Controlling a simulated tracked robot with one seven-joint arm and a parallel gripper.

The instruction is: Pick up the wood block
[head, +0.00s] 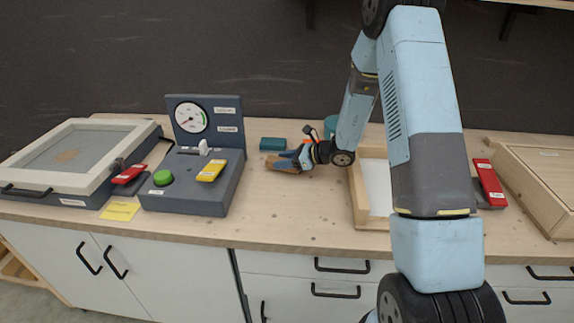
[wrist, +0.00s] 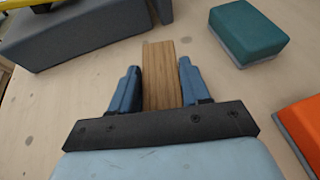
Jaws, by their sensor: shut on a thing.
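The wood block (wrist: 159,62) is a brown, long-grained piece between the fingers in the wrist view. Its far end sticks out past the fingertips, and its near end is hidden by the dark gripper plate. My gripper (wrist: 158,80) is shut on the block, one blue finger along each side. In the head view my gripper (head: 288,158) is low over the middle of the bench top, right of the grey control box. The block (head: 283,165) shows there only as a small brown patch. I cannot tell whether it touches the bench.
A teal block (head: 273,144) lies just behind my gripper; it also shows in the wrist view (wrist: 248,32). An orange thing (wrist: 303,130) is at right. The grey control box (head: 190,200) stands left. A wooden tray (head: 358,196) is right, partly behind my arm. Bench front is clear.

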